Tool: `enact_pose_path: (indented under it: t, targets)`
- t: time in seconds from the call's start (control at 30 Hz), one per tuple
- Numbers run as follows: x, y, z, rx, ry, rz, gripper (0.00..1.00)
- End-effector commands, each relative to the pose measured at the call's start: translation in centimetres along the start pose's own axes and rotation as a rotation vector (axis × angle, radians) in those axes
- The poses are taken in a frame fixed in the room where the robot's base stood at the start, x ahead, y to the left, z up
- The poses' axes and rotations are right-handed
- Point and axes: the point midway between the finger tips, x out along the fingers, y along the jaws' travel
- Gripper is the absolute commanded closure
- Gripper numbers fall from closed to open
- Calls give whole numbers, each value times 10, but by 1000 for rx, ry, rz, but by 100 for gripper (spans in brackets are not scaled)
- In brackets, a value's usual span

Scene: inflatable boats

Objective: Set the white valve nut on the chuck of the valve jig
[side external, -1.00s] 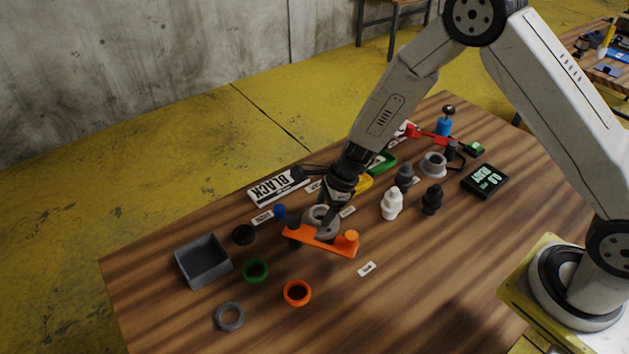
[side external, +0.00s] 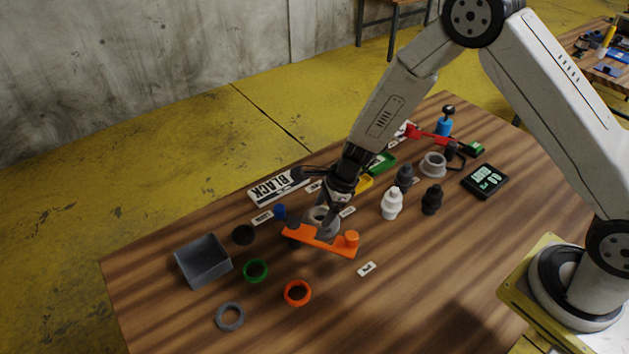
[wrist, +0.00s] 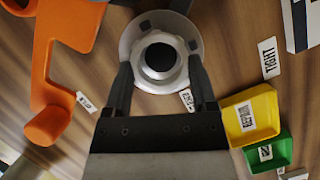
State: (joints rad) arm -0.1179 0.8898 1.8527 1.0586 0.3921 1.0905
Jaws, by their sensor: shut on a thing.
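The white valve nut (wrist: 165,86) is between the fingers of my gripper (wrist: 160,64) in the wrist view, with a dark round centre. My gripper is shut on it. Behind the nut lies the pale grey round chuck (wrist: 165,18) with small dark jaws. The nut overlaps the chuck in that view; I cannot tell whether they touch. In the side view my gripper (side external: 330,206) is just above the grey chuck (side external: 321,224), beside an orange arm (side external: 318,240), and hides the nut. The orange arm also shows in the wrist view (wrist: 42,85).
A white valve (side external: 391,205) and dark valves (side external: 432,200) stand to the right. A grey bin (side external: 203,262), a green ring (side external: 255,271), an orange ring (side external: 297,293) and a grey ring (side external: 230,317) lie left and in front. Yellow (wrist: 250,118) and green (wrist: 266,152) trays are near.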

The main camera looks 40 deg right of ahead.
Motion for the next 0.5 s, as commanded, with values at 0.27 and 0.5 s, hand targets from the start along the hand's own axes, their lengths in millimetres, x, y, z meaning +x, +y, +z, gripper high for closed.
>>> enact_pose_path:
  t: [0.27, 0.5]
  targets:
    - [2, 0, -1, 0, 0, 0, 82]
    - [5, 0, -2, 1, 0, 1, 82]
